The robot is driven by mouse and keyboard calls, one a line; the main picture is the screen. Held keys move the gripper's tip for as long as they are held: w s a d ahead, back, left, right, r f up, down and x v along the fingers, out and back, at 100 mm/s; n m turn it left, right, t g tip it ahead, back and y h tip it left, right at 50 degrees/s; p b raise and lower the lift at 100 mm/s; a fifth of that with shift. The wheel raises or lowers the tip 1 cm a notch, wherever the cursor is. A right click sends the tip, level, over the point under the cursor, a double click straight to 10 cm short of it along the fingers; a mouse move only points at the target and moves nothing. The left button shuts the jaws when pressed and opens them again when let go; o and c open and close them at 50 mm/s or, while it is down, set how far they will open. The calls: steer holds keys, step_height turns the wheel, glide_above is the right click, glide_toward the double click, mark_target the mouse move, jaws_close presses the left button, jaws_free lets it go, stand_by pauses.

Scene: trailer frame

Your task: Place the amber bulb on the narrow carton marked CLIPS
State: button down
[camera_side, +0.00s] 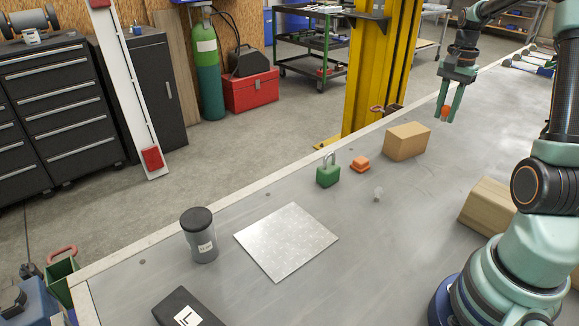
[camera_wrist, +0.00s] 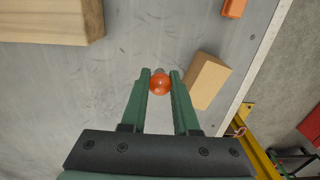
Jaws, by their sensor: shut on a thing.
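My gripper (camera_side: 448,108) is at the upper right in the side view, above the bench and to the right of a small tan carton (camera_side: 407,142). It is shut on the amber bulb (camera_wrist: 160,84), a round orange bulb between the fingertips in the wrist view. The small carton also shows in the wrist view (camera_wrist: 208,80), just right of the fingers and apart from the bulb. No CLIPS marking is readable on either carton.
A yellow post (camera_side: 382,75) rises beyond the bench edge.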

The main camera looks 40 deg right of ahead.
steer(key=shift+w+d+r, duration=0.1)
steer(key=shift+r, duration=0.3)
steer(key=shift+w+d+r, duration=0.15)
steer(key=shift+w, duration=0.15)
steer(key=n, duration=0.2)
glide_above(404, 132)
steer(key=s, duration=0.1)
step_height(404, 132, down, 3)
steer(key=f, duration=0.5)
steer(key=w+f, duration=0.1)
steer(key=f, duration=0.2)
steer(key=shift+f, duration=0.1)
steer(key=shift+f, duration=0.15)
steer(key=c, duration=0.7)
jaws_free()
steer(key=shift+o, duration=0.2)
